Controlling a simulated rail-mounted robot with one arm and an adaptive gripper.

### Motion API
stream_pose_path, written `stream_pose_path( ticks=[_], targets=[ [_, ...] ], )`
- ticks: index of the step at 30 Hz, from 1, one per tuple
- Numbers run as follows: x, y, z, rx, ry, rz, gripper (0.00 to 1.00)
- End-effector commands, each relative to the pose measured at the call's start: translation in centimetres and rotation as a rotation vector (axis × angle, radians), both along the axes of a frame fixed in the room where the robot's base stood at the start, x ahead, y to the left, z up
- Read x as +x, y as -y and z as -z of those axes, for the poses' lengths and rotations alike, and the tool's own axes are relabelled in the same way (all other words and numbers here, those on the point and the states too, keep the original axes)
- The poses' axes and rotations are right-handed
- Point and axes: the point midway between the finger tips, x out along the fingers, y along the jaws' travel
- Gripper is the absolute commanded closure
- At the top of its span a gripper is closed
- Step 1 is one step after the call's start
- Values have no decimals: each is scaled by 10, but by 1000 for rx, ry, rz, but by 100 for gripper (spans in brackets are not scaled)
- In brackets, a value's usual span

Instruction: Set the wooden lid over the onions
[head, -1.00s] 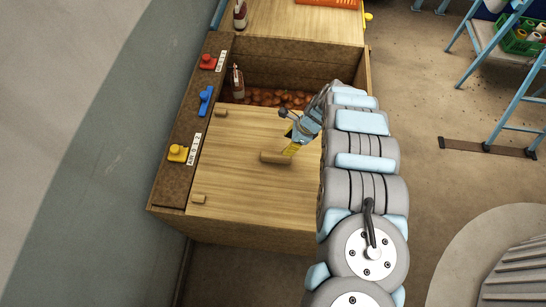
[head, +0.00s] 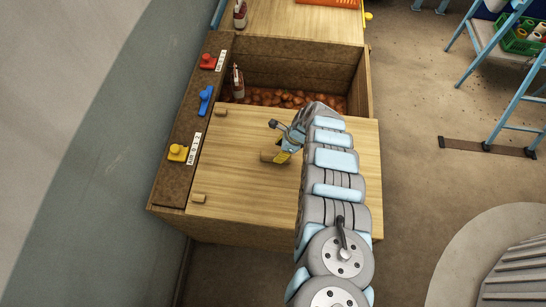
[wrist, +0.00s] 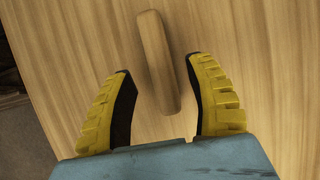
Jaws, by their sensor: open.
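The wooden lid (head: 240,190) is a flat, pale board lying over the front part of the wooden bin. A bar handle (head: 268,157) sticks up near its middle; it also shows in the wrist view (wrist: 156,50). The brown onions (head: 285,97) lie uncovered in the bin's rear compartment, behind the lid's back edge. My gripper (head: 277,152) is at the handle, with yellow fingers. In the wrist view my gripper (wrist: 158,66) is open, with its fingers apart on either side of the handle's near half. I cannot see any contact. My arm hides part of the lid's right side.
A dark ledge along the bin's left side carries a red (head: 207,62), a blue (head: 206,100) and a yellow fitting (head: 177,152). A bottle-like object (head: 238,82) stands at the onion compartment's left end. A blue-legged rack (head: 485,60) stands right, beyond open floor.

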Motion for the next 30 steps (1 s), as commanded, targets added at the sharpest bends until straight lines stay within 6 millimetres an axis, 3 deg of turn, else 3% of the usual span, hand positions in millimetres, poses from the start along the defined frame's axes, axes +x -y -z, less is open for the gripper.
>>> stream_pose_path(
  ticks=[18,30],
  targets=[
    [1,-19,54,-4,-1,2,46],
    [2,-23,61,-3,-1,3,46]
  ],
)
